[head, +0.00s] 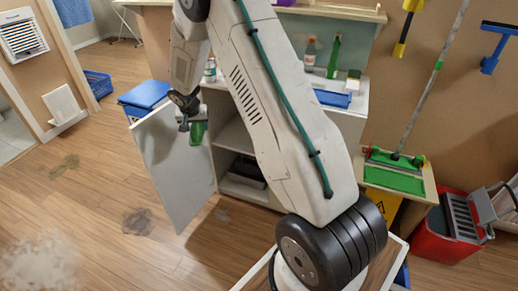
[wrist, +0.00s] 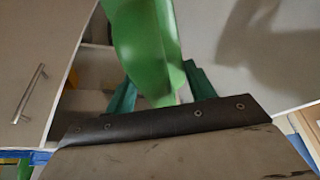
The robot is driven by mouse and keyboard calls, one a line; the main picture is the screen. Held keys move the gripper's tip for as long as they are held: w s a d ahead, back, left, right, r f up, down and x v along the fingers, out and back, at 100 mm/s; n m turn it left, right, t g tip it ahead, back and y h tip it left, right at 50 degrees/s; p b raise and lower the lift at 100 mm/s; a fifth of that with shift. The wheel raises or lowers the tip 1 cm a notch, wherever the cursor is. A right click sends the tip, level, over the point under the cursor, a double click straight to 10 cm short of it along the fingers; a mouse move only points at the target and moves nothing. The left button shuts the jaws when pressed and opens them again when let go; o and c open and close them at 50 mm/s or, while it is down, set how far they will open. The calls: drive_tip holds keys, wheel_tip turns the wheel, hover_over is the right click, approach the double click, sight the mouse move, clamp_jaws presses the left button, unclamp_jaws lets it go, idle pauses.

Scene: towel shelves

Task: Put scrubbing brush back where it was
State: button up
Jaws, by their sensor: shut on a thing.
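My gripper (head: 184,122) is in front of the open cabinet (head: 238,133), near the top of its open white door (head: 172,165). A smooth green thing, seemingly the scrubbing brush (head: 197,133), is at the gripper. In the wrist view the brush (wrist: 145,45) stands between the green fingers of my gripper (wrist: 160,88), which are shut on it. Its bristles do not show, and its far end runs out of the top of the picture. The cabinet interior (wrist: 92,75) shows behind it.
The counter holds a green bottle (head: 334,57), a clear bottle (head: 310,54) and a blue tray (head: 333,99). A blue bin (head: 146,95) stands left of the cabinet. A red mop bucket (head: 450,240) is at the right. The floor at left is open, with dark stains (head: 137,221).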

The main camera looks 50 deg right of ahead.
drive_tip(key=s+d+f+m+g+h, duration=0.1)
drive_tip(key=s+d+f+m, duration=0.2)
drive_tip(key=d+f, duration=0.8)
drive_tip(key=s+d+f+m+g, duration=0.1)
drive_tip(key=s+d+f+m, duration=0.15)
drive_tip(key=d+f, duration=0.9)
drive_tip(key=w+d, duration=0.2)
drive_tip(key=d, duration=0.2)
drive_tip(key=w+d+f, duration=0.1)
drive_tip(key=w+d, duration=0.1)
drive_tip(key=d, duration=0.3)
drive_tip(key=w+d+f, duration=0.1)
drive_tip(key=w+d, duration=0.1)
drive_tip(key=d, duration=0.3)
drive_tip(key=shift+w+f, duration=0.2)
drive_tip(key=shift+f, duration=0.05)
drive_tip(key=shift+a+f, duration=0.15)
drive_tip(key=shift+f, duration=1.5)
drive_tip(key=shift+f, duration=0.1)
drive_tip(key=o, duration=1.1)
drive_tip(key=shift+o, duration=0.2)
